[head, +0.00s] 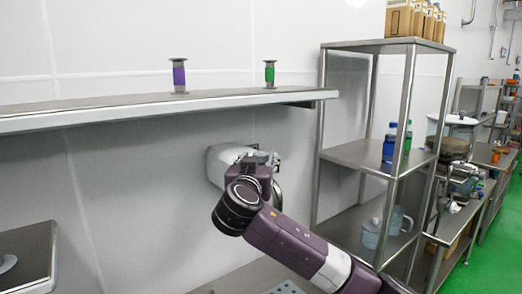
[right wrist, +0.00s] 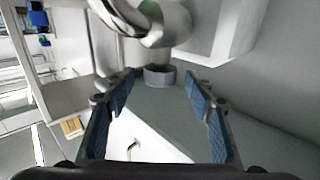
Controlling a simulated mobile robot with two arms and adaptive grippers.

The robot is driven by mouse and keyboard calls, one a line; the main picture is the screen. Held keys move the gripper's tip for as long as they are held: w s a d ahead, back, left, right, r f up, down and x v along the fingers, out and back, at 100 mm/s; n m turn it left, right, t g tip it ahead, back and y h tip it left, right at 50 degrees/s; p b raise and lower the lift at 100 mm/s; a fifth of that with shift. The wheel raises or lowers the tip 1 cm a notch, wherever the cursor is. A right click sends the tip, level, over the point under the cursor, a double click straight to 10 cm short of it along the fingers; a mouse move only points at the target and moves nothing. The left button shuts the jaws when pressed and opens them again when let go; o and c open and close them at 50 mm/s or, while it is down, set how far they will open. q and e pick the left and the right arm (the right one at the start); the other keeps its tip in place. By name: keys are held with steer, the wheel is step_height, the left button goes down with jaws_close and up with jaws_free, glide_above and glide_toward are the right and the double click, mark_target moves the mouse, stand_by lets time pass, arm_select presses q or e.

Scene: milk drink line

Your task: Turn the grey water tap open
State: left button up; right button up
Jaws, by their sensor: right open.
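The water tap shows at the top of the right wrist view, with a curved shiny spout (right wrist: 120,14), a pale rounded body (right wrist: 172,22) and a short grey round end (right wrist: 159,76). The grey end appears between the tips of my right gripper (right wrist: 160,88), which is open with blue-padded fingers apart. I cannot tell whether the pads touch it. In the head view my right gripper (head: 258,160) is in front of a white wall fitting (head: 216,160) and hides most of the tap there. My left gripper is not in view.
A wall shelf (head: 150,108) above my arm holds a purple-banded holder (head: 179,76) and a green-banded holder (head: 270,74). A metal rack (head: 355,156) stands right, with blue bottles (head: 390,143), a clear jug (head: 401,220) and boxes (head: 400,18). Another metal surface (head: 30,250) lies lower left.

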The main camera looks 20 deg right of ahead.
mark_target(260, 159)
steer(key=shift+w+d+r+p, duration=0.3)
steer(key=shift+w+d+p, duration=0.15)
steer(key=shift+w, duration=0.35)
steer(key=shift+w+d+f, duration=0.15)
steer(key=shift+w+f, duration=0.05)
steer(key=shift+w, duration=0.2)
steer(key=shift+w+d+f, duration=0.15)
steer(key=shift+w, duration=0.2)
steer(key=shift+s+r, duration=0.1)
steer(key=c, duration=1.2)
